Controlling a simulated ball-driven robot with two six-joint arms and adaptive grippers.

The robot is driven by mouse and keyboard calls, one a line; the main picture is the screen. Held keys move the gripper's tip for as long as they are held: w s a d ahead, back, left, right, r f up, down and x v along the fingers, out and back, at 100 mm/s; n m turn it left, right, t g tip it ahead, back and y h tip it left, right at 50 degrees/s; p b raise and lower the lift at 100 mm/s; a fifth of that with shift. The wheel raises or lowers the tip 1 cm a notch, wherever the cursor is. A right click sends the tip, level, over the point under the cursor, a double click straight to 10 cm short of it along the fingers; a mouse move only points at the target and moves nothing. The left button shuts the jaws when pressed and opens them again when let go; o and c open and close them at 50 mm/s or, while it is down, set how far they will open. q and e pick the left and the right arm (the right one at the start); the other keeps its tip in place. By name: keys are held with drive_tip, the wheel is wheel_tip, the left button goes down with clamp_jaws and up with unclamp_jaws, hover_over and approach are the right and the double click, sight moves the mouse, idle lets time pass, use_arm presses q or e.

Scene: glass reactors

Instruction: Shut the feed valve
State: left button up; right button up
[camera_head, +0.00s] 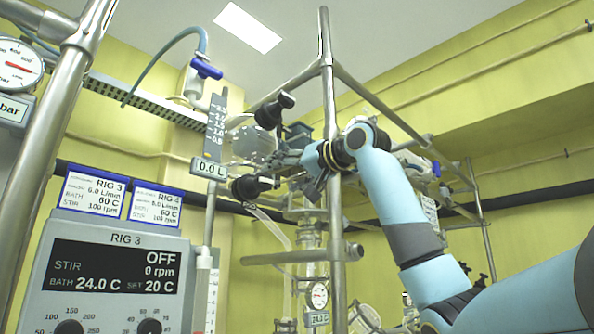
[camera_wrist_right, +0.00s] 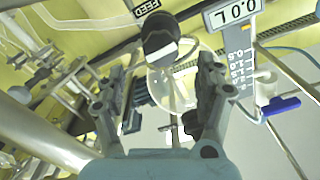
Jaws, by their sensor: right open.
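A black knob (camera_wrist_right: 160,40) stands beside a FEED label (camera_wrist_right: 146,6) at the top of the right wrist view. I take it to be the feed valve's handle; in the head view it seems to be the lower black knob (camera_head: 248,187). My right gripper (camera_wrist_right: 168,75) is open, its fingers spread either side of the view's middle, with the knob ahead of them and nothing held. In the head view my right gripper (camera_head: 284,168) is near the lower knob, partly hidden among the rig's parts. I cannot tell whether it touches. My left gripper is out of view.
A clear round glass vessel (camera_head: 250,145) sits between the lower knob and an upper black knob (camera_head: 270,111). Left of it are a level scale (camera_head: 216,125) and a 0.0 L display (camera_head: 208,169). A metal upright (camera_head: 328,90) stands close to my right arm. The RIG 3 control box (camera_head: 105,285) is lower left.

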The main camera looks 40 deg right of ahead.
drive_tip(key=shift+s+d, duration=0.15)
drive_tip(key=shift+s, duration=2.15)
